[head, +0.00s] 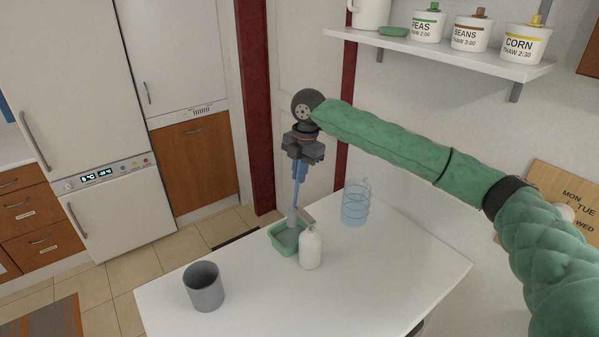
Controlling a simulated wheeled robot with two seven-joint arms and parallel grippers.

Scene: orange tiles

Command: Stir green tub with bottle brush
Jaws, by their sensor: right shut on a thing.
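The green tub (276,239) stands near the far edge of the white table, with grey contents showing inside. My right gripper (299,165) is above the tub, pointing down, and is shut on the blue handle of the bottle brush (297,192). The brush hangs nearly upright, and its grey head reaches down to the tub. The lower end of the brush is partly hidden, so I cannot tell how deep it sits. My left gripper is not in view.
A white pump bottle (310,248) stands close in front of the tub. A clear bluish ribbed container (355,203) is to its right, and a grey cup (204,287) is at the front left. The white table (380,270) is clear at the right. A shelf (440,55) with canisters hangs above.

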